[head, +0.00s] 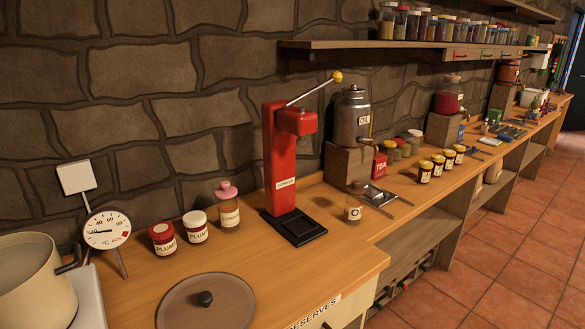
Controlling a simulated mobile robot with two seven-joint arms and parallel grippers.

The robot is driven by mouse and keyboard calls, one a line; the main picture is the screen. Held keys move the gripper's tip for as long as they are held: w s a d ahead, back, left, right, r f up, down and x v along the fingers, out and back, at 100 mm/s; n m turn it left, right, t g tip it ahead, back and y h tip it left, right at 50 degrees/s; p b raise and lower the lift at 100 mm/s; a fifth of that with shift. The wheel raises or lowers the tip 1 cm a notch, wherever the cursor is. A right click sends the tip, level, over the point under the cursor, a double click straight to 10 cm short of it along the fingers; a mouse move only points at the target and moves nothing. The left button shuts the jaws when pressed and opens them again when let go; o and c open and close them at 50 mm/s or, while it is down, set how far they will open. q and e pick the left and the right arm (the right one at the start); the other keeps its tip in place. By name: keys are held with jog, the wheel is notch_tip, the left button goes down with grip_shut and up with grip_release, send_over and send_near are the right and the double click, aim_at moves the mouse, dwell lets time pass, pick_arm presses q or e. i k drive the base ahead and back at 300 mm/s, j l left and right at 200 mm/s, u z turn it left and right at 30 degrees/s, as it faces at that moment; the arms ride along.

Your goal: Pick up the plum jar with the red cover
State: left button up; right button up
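The plum jar with the red cover (165,245) stands upright on the wooden counter (245,250), just right of a round dial thermometer. It is a dark red jar with a pale label reading PLUM. A second plum jar (198,234) with a white cover stands close to its right. A taller jar with a pink top (229,214) stands further right. Neither of my grippers is in view.
A dial thermometer (107,231) and a pot (32,283) are at the left. A round lid with a black knob (172,310) lies in front. A red lever press (272,160) stands to the right. Bare counter lies between jars and lid.

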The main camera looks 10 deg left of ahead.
aim_at(162, 236)
jog(key=u, duration=1.25)
jog(key=l+z, duration=0.15)
jog(key=l, duration=0.3)
